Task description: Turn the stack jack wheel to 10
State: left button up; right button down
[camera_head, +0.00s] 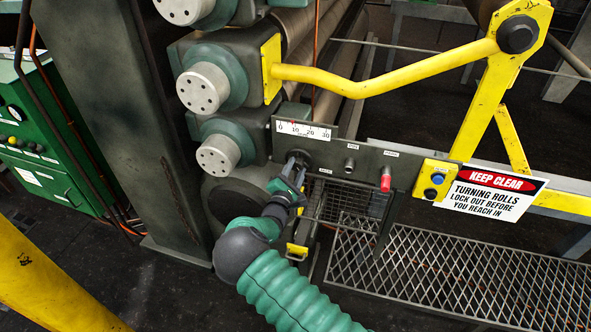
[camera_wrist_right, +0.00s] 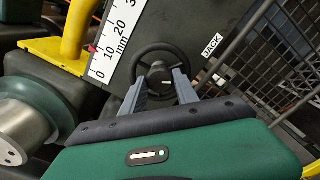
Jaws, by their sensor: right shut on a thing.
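The jack wheel (camera_wrist_right: 150,63) is a dark round handwheel with a hub, on the grey panel beside the JACK label (camera_wrist_right: 212,45). My right gripper (camera_wrist_right: 161,80) is shut on the wheel, with a grey finger at each side of the hub. In the head view, my right gripper (camera_head: 296,170) hides most of the wheel. The white mm scale (camera_head: 304,131) runs from 0 to 30 above it. Its small red pointer (camera_wrist_right: 93,48) appears between 0 and 10, closer to 10. My left gripper is not in view.
A red-tipped knob (camera_head: 386,179) and a yellow button box (camera_head: 436,180) sit right of the wheel. Rolls with grey ends (camera_head: 203,88) are at the left. A yellow bar (camera_head: 390,72) passes above the panel. A wire guard (camera_head: 350,205) and grating (camera_head: 450,270) lie below.

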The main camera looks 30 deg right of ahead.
jog(key=n, duration=0.3)
jog(key=shift+a+f+n, duration=0.15)
jog(key=shift+f+n, duration=0.25)
jog(key=shift+n, duration=1.7)
jog(key=c, duration=1.2)
grip_release()
jog(key=shift+o, duration=1.4)
jog(key=shift+w+r, duration=0.1)
jog(key=shift+r, duration=0.05)
jog(key=shift+r, duration=0.1)
